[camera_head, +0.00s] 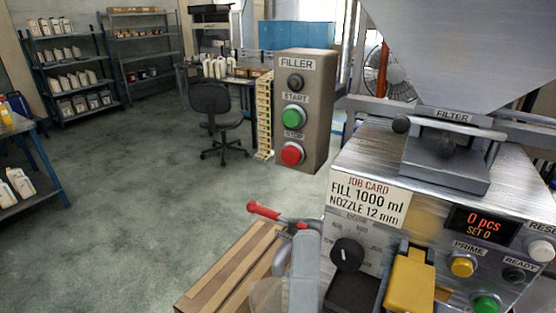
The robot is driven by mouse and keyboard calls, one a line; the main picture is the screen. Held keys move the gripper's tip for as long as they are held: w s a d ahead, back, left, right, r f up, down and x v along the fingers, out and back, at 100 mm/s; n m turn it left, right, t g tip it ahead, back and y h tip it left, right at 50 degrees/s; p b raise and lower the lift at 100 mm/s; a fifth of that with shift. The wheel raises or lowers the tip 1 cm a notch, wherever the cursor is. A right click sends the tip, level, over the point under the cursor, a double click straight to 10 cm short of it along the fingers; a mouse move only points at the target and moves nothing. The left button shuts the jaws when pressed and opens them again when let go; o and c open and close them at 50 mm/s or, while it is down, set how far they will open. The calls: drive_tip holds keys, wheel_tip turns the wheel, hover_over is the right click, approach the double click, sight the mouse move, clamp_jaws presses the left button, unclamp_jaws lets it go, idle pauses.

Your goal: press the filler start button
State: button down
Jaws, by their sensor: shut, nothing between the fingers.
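The filler control box (317,100) is grey and labelled FILLER, standing upright near the middle of the head view. Its green START button (294,117) sits above the red STOP button (292,154). A dark round indicator (295,82) above START looks unlit. Nothing covers the START button. I cannot make out my gripper in this view.
A red-handled lever (263,211) projects below the box. Open floor lies left.

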sight(289, 121)
drive_tip(key=w+r+m+g+h, duration=0.2)
drive_tip(key=m+g+h, duration=0.35)
drive_tip(key=m, duration=0.45)
drive_tip(key=w+r+m+g+h, duration=0.25)
drive_tip(key=m+g+h, duration=0.35)
drive_tip(key=m, duration=0.4)
drive_tip(key=w+a+m+g+y+p, duration=0.1)
drive_tip(key=a+m+y, duration=0.3)
drive_tip(key=a, duration=0.5)
drive_tip(key=shift+w+a+r+g+y, duration=0.2)
drive_tip(key=shift+w+g+y, duration=0.45)
drive_tip(key=shift+w+y, duration=0.15)
drive_tip(key=shift+w, duration=0.1)
drive_tip(key=p+x, duration=0.4)
drive_tip(key=x, duration=0.8)
drive_tip(key=shift+w+d+r, duration=0.15)
drive_tip(key=shift+w+d, duration=0.45)
drive_tip(key=shift+w, duration=0.2)
